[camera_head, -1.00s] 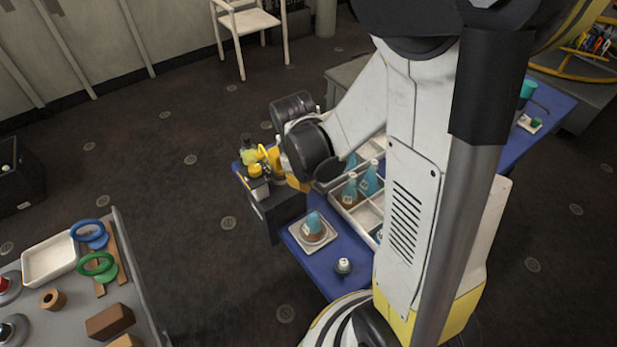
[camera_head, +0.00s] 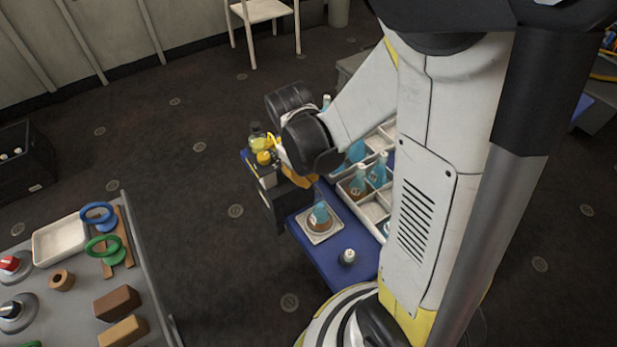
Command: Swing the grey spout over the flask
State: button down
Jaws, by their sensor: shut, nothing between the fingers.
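A flask with a blue upper part and brown lower part (camera_head: 320,217) stands on a square pale plate (camera_head: 325,238) on the blue bench top. A vessel with yellow contents (camera_head: 257,138) stands at the bench's far left end, beside a yellow cap (camera_head: 264,157). I cannot tell which vessel the task means. My arm reaches over the bench to this end. My gripper (camera_head: 273,145) shows only as a small yellow part beyond the dark wrist, close to the yellow vessel. It looks shut and empty. I cannot make out the grey spout; the wrist hides part of that area.
A divided pale tray (camera_head: 346,190) holds several blue bottles right of the plate. A small dark jar with a pale top (camera_head: 347,257) stands near the bench's front. A grey table (camera_head: 75,318) with rings, blocks and knobs is at lower left. Open floor lies between.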

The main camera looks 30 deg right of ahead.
jog(key=c, duration=1.6)
grip_release()
jog(key=shift+o, duration=0.2)
notch_tip(320, 180, up, 12)
jog(key=a, duration=0.2)
jog(key=shift+s, duration=0.15)
jog(key=shift+f, duration=0.1)
